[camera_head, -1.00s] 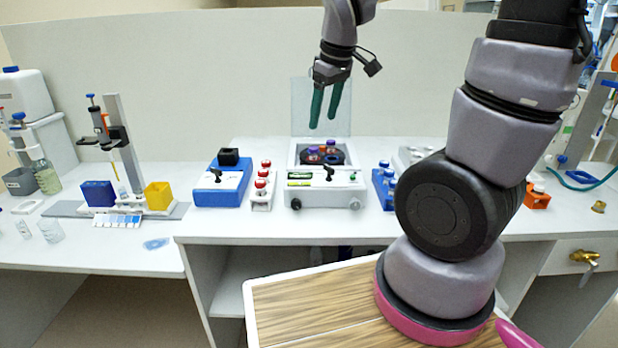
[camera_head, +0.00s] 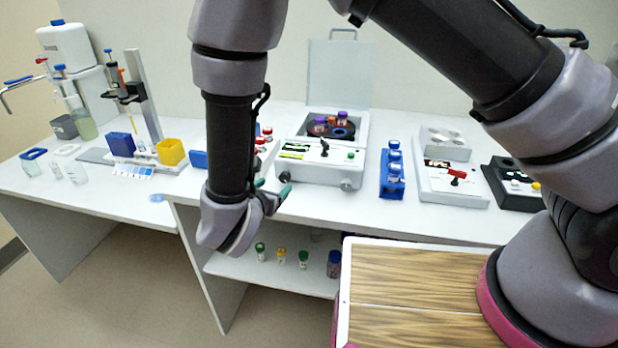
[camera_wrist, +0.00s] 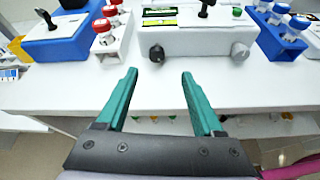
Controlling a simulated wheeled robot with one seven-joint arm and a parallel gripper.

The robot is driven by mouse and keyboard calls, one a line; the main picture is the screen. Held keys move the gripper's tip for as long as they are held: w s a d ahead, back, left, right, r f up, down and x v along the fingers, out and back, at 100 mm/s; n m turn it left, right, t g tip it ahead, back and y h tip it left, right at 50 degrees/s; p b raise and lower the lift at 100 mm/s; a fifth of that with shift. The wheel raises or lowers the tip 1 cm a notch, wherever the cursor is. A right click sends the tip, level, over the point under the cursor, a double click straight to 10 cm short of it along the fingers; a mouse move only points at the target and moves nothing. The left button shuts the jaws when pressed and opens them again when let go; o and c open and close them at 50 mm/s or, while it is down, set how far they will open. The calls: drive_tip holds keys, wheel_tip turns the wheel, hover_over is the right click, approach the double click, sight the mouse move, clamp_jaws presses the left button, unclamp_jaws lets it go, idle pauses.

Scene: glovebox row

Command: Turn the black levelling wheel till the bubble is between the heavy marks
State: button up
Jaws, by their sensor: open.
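The black levelling wheel (camera_wrist: 157,53) sits low on the left of the white instrument's front face in the wrist view. A grey wheel (camera_wrist: 240,52) sits on the right of the same face; it also shows in the head view (camera_head: 347,184). My gripper (camera_wrist: 158,75) is open and empty, its teal fingers pointing at the face, with the black wheel just beyond the gap between the tips. In the head view my gripper (camera_head: 272,188) is in front of the instrument's left side. Yellow-green strips (camera_head: 296,147) lie on the instrument's top; I cannot make out a bubble.
The white instrument (camera_head: 322,169) has its lid raised. A rack of red-capped vials (camera_wrist: 110,35) stands to its left, a blue rack of vials (camera_head: 392,172) to its right. Below is a shelf with small vials (camera_head: 281,255). The bench front strip is clear.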

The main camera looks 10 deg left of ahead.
sight(284, 178)
drive_tip(key=shift+y, duration=0.3)
drive_tip(key=x, duration=1)
drive_tip(key=shift+w+a+f, duration=0.15)
drive_tip(key=shift+f, duration=0.25)
clamp_jaws()
